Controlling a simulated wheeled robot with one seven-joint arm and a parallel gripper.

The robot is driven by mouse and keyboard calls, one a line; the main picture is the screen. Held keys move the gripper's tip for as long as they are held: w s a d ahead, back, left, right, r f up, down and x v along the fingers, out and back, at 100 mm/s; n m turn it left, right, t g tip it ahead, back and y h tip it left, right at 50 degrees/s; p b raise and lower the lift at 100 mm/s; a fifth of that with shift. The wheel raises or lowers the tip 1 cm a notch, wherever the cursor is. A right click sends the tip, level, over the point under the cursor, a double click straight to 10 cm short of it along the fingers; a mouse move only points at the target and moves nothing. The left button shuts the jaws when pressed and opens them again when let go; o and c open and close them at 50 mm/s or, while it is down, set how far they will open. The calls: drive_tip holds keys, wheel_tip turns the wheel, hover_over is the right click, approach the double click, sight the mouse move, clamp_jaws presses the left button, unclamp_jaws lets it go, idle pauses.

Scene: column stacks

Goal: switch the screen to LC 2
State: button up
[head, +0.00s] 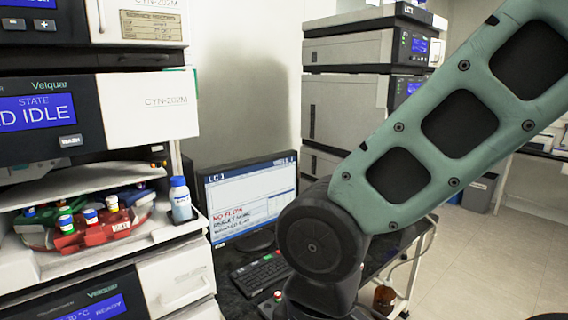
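The screen (248,200) is a monitor standing on a dark bench behind the left stack. Its header reads LC 1, with red text that looks like "NO FLOW" lower down and smaller dark lines under it. A black keyboard (262,274) lies in front of it, partly hidden by my arm. My green and black arm crosses the right half of the head view and covers the area right of the screen. My gripper is outside the picture.
The left instrument stack (150,105) shows "IDLE" and has an open bay with a red vial carousel (95,232). A blue-capped bottle (181,200) stands at its edge. A second stack (345,105) rises behind. The floor (500,260) at right looks clear near a grey bin (478,192).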

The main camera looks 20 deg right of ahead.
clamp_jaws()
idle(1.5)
